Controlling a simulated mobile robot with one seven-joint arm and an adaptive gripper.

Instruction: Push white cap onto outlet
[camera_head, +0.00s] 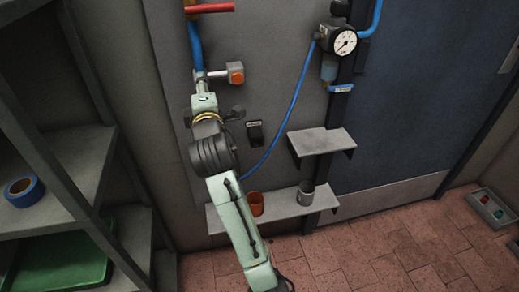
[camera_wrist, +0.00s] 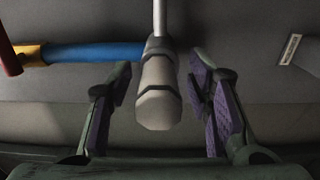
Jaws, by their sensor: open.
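A pale, faceted cylinder (camera_wrist: 158,95) lies between my gripper's fingers in the wrist view, at the end of a blue pipe (camera_wrist: 95,52). It looks like the white cap in line with the outlet; where one ends and the other begins is unclear, as is how far the cap is seated. My gripper (camera_wrist: 160,108) is open, with purple pads on either side and visible gaps to the cylinder. In the head view my gripper (camera_head: 203,98) is at the wall, just below the pipe fitting (camera_head: 200,76), and hides most of the cap.
A thin rod runs from the fitting to a block with an orange knob (camera_head: 236,73). A red lever (camera_head: 210,8) is above. A pressure gauge (camera_head: 344,42) hangs right. A shelf below holds an orange cup (camera_head: 256,204) and a grey cup (camera_head: 306,193).

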